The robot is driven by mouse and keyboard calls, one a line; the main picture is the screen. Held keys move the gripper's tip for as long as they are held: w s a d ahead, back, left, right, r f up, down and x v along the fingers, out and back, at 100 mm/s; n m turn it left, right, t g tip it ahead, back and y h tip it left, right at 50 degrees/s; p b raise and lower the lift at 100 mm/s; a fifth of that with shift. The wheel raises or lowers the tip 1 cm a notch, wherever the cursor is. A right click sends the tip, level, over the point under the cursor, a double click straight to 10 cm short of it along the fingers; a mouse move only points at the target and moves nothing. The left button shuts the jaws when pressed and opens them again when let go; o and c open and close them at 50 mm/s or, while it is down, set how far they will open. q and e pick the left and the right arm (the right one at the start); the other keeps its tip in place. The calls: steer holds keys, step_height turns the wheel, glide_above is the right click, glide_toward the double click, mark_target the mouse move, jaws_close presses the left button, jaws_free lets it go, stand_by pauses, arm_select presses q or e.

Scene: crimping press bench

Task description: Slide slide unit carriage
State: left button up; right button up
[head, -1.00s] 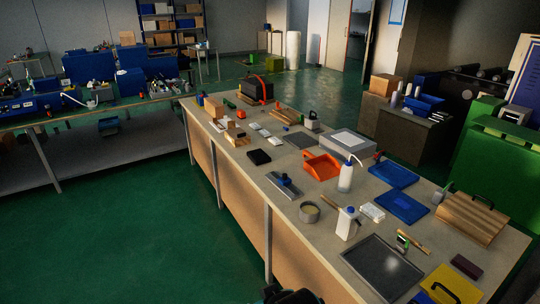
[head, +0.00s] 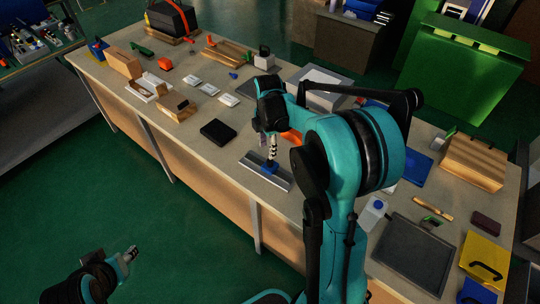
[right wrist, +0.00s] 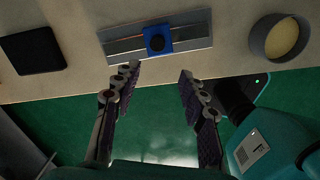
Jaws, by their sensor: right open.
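The slide unit is a silver-grey rail (head: 281,183) lying on the bench near its front edge. Its blue carriage (head: 268,168) with a black round knob sits on the rail, a little right of the middle in the right wrist view (right wrist: 158,39). My right gripper (head: 269,150) is above the carriage in the head view and partly hides it. In the right wrist view its fingers (right wrist: 158,76) are spread, empty and apart from the carriage. My left gripper (head: 129,254) is over the floor at lower left, away from the bench; its finger gap is unclear.
A black flat block (head: 218,132) lies left of the rail. A round bowl (right wrist: 280,38) stands to its right in the right wrist view. An orange dustpan (head: 293,137) is mostly hidden behind my right arm. Bare bench top surrounds the rail.

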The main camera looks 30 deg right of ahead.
mark_target(270, 164)
steer(key=shift+w+d+f+n, duration=0.4)
steer(key=shift+w+d+n, duration=0.1)
steer(key=shift+w+d, duration=0.1)
steer(key=shift+w+d+f+g, duration=0.15)
steer(key=shift+d+f+g, duration=0.05)
steer(key=shift+f+g, duration=0.1)
steer(key=shift+n, duration=0.4)
step_height(270, 164, down, 8)
steer(key=b, duration=0.2)
steer(key=shift+r+b, duration=0.1)
steer(key=shift+b, duration=0.3)
jaws_close()
